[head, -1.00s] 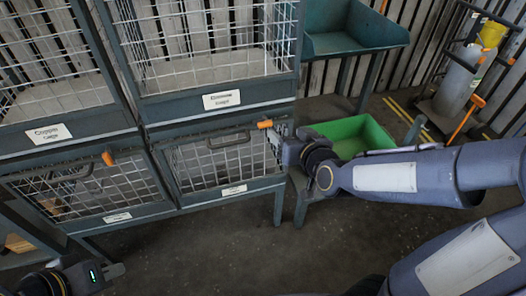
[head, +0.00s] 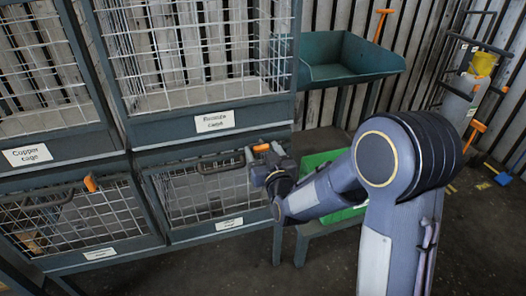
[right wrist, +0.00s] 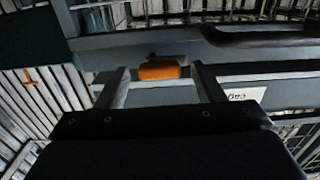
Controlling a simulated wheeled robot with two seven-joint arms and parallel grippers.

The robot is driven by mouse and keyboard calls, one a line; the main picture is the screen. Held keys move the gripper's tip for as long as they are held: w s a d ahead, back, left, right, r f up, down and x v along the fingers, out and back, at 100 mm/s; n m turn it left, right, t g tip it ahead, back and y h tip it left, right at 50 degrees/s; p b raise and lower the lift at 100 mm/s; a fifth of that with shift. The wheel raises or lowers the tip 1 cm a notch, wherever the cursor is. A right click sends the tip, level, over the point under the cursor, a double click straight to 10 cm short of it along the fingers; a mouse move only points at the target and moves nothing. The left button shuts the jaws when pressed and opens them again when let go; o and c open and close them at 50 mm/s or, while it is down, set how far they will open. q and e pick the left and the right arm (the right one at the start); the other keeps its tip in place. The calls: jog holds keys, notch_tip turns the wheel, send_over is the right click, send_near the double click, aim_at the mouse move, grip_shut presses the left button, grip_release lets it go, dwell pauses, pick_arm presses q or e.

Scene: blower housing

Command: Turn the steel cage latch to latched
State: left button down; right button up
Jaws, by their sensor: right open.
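The lower right cage (head: 228,224) has a small orange latch (head: 261,147) at the top right of its door frame. Its label is too blurred to read for sure. My right gripper (head: 262,157) is at this latch, partly hiding the door's upper right corner. In the right wrist view the orange latch (right wrist: 160,71) lies crosswise between the two open fingers of the right gripper (right wrist: 160,80), with a gap on either side. I cannot tell if it is latched. My left gripper is not in view.
The lower left cage has its own orange latch (head: 90,183). Above are the copper cage label (head: 27,155) and the bronze cage label (head: 214,121). A dark door handle (head: 220,166) sits left of the right gripper. A green bin (head: 318,160) and a teal tray table (head: 350,66) stand to the right.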

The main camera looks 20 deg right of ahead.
jog(key=shift+w, duration=0.1)
jog(key=c, duration=1)
jog(key=n, duration=0.1)
jog(key=n+b, duration=0.1)
jog(key=shift+f+n, duration=0.2)
jog(key=shift+n, duration=0.1)
jog(key=n+b, duration=0.1)
jog(key=n, duration=0.2)
jog(key=shift+f+n, duration=0.1)
jog(key=shift+n, duration=0.2)
jog(key=n, duration=0.5)
jog(key=shift+f+n, duration=0.15)
jog(key=shift+n, duration=0.15)
jog(key=n, duration=0.6)
jog(key=shift+d+f, duration=0.15)
jog(key=shift+f, duration=0.05)
